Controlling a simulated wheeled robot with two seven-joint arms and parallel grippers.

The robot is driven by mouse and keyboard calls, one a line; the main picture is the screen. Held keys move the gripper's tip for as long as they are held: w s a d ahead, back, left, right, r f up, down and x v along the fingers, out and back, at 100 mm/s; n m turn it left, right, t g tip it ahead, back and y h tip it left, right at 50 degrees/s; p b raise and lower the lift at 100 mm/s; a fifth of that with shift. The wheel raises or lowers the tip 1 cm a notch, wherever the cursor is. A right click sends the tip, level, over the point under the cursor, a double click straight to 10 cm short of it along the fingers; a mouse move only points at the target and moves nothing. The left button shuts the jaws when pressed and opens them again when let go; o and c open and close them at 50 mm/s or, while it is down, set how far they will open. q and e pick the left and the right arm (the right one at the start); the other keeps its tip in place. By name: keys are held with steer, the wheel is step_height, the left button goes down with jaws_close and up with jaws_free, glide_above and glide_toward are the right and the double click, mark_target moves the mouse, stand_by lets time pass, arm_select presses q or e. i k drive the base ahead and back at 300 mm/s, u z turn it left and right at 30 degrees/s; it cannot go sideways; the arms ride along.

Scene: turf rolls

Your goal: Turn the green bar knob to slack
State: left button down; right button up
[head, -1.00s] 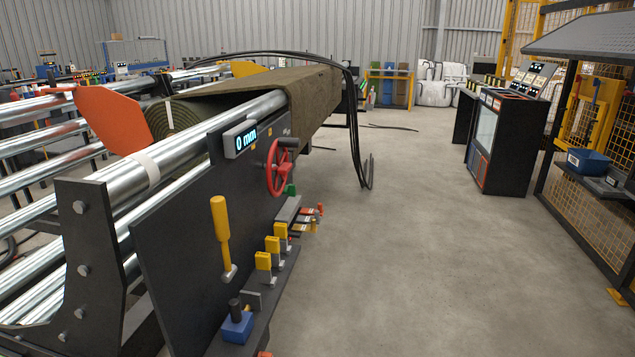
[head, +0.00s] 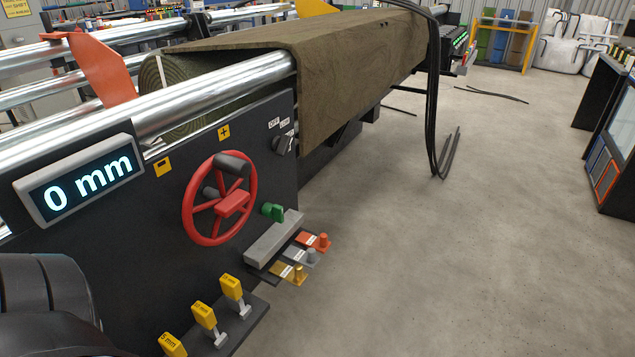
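The green bar knob (head: 272,211) sits on the dark machine panel (head: 150,240), just right of the red handwheel (head: 217,199) and above a grey block (head: 274,239). It is small in the head view, and I cannot read any marking beside it. A dark rounded shape at the lower left edge may be part of my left arm; no gripper fingers show. My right gripper is not in view.
Yellow-topped levers (head: 204,315) and coloured pegs (head: 318,242) stick out below the knob. A black rotary switch (head: 283,145) is above it. A display (head: 82,180) reads 0 mm. Black cables (head: 433,110) hang beyond the turf roll (head: 350,50).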

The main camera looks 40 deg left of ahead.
mark_target(269, 210)
steer(key=z, duration=0.9)
steer(key=i, duration=0.8)
steer(key=u, duration=3)
steer(key=i, duration=0.5)
